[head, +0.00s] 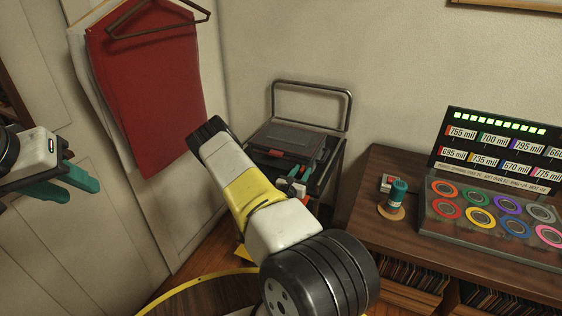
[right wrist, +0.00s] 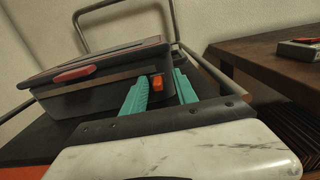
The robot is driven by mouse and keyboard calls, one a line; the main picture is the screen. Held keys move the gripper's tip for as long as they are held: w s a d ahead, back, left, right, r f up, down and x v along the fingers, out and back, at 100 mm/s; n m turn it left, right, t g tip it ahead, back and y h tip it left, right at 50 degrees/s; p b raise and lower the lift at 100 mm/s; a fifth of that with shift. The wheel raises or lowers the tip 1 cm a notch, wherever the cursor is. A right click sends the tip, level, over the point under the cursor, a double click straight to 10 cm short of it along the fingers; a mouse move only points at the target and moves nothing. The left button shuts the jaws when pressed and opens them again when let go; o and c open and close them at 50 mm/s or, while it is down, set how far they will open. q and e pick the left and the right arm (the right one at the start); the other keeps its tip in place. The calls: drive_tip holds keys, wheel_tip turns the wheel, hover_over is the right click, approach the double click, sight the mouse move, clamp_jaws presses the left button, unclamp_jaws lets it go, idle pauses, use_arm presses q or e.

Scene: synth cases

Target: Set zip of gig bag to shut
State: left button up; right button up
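A dark grey case with a lid (head: 290,137), seemingly the gig bag, lies on a cart. Whether the zip is shut cannot be told. My right gripper (right wrist: 160,79) is open, its teal fingers apart with the tab showing between them; contact is unclear. In the head view my right gripper (head: 292,181) is at the case's front. My left gripper (head: 72,187) is open and empty at far left.
The cart's metal push bar (head: 312,84) rises behind the case. A wooden cabinet (head: 400,235) at right holds a teal bottle (head: 397,193), a small red-and-grey box (head: 389,183) and a tape display (head: 495,190). A red cloth (head: 150,90) hangs at left.

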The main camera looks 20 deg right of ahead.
drive_tip(key=v, duration=0.7)
drive_tip(key=shift+s+a, duration=0.25)
drive_tip(key=shift+a, duration=0.05)
drive_tip(key=shift+d+r, duration=0.15)
drive_tip(key=shift+r, duration=0.2)
drive_tip(key=s+r+m+g+y, duration=0.1)
drive_tip(key=s+r+m+g, duration=1.25)
drive_tip(key=r+m, duration=0.4)
drive_tip(key=s+a+r+m+t+y, duration=0.2)
drive_tip(key=s+a+r+y, duration=0.2)
drive_tip(key=a, duration=0.4)
drive_tip(key=s+a+r+m+t+y, duration=0.3)
drive_tip(key=a+r+y, duration=0.3)
drive_tip(key=a+r, duration=0.2)
drive_tip(key=s+a+r+m+t+y, duration=0.3)
drive_tip(key=s+a+r+y, duration=0.2)
drive_tip(key=a, duration=0.4)
drive_tip(key=v, duration=0.2)
drive_tip(key=shift+a+r, duration=0.3)
drive_tip(key=shift+r, duration=0.2)
